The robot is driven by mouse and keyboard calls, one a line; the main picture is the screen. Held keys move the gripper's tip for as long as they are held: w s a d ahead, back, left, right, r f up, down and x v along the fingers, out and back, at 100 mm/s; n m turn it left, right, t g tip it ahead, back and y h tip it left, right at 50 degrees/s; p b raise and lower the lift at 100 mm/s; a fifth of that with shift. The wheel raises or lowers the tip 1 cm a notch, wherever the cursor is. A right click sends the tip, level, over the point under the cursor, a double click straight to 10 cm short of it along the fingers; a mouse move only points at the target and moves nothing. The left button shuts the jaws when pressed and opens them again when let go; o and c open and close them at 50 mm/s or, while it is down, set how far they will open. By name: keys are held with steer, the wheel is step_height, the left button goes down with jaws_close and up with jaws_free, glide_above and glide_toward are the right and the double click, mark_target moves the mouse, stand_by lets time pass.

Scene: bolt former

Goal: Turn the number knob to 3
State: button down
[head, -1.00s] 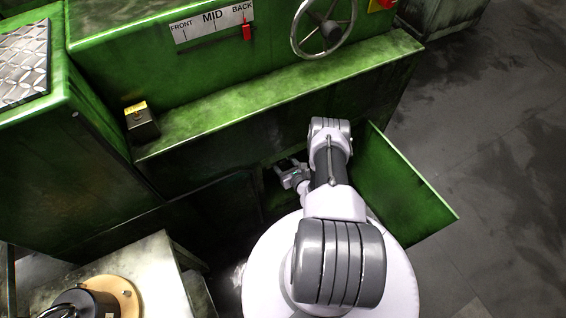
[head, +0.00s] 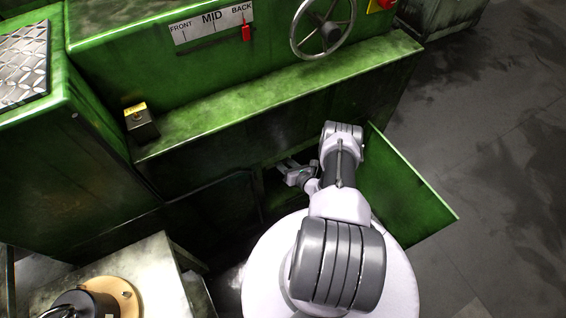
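My gripper (head: 287,167) is at the opening in the lower front of the green machine (head: 270,105), left of the open green door (head: 405,190). It is small and dark in this view, and I cannot tell whether its fingers are apart or closed. No number knob can be made out. The inside of the opening is dark and partly hidden behind my arm.
Above are a handwheel (head: 324,28), a red lever (head: 246,33) near BACK on a FRONT-MID-BACK scale (head: 211,22), and a small yellow-topped box (head: 138,118). A table (head: 150,262) with a round black-and-tan part stands at lower left. Floor is clear at right.

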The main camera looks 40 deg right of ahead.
steer(key=shift+s+d+f+m+t+y, duration=0.1)
steer(key=shift+m+t+y, duration=0.15)
steer(key=shift+m+y, duration=0.35)
steer(key=shift+d+f+m+t+y, duration=0.1)
steer(key=shift+m+t+y, duration=0.2)
steer(key=shift+m, duration=0.6)
steer(key=c, duration=0.8)
jaws_free()
steer(key=shift+c, duration=0.2)
steer(key=shift+r, duration=0.1)
steer(key=p+v, duration=0.5)
steer(key=v, duration=1.2)
steer(key=shift+s, duration=0.15)
